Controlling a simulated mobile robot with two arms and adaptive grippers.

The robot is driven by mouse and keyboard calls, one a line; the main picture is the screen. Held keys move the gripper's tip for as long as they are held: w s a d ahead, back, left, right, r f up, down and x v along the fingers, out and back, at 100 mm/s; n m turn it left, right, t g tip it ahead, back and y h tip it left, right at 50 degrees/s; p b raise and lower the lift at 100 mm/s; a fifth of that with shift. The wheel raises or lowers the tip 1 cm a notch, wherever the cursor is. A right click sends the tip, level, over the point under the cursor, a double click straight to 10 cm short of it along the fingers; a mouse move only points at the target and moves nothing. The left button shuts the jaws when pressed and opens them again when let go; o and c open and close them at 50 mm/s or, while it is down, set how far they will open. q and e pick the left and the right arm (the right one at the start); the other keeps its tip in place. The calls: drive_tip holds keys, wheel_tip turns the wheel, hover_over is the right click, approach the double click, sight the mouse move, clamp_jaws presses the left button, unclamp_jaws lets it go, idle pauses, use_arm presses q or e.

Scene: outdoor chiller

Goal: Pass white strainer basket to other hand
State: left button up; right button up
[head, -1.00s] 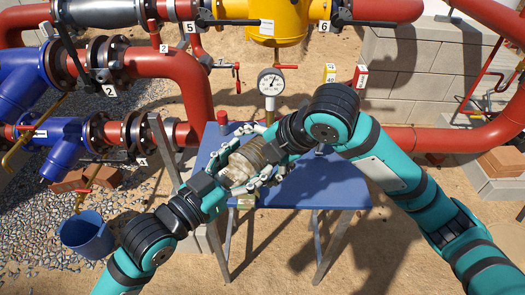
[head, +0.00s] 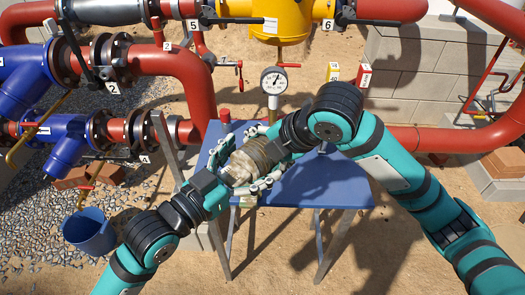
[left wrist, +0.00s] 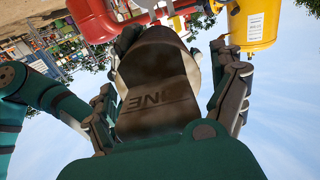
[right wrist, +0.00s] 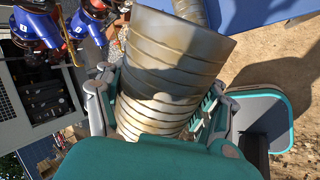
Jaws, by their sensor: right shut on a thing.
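The strainer basket (head: 250,158) is a pale, tan-shaded cylinder held up above the blue table (head: 310,185). In the right wrist view it is a ribbed cylinder (right wrist: 165,65) between the fingers of my right gripper (right wrist: 160,98), which is shut on it. My left gripper (head: 232,178) is at the basket's lower left end.
Red pipes (head: 155,75) and blue valve bodies (head: 65,140) stand behind and to the left. A pressure gauge (head: 273,80) rises behind the table. A blue bucket (head: 88,232) is on the gravel at left. The table's right part is clear.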

use_arm(q)
drive_tip(key=shift+f, duration=0.1)
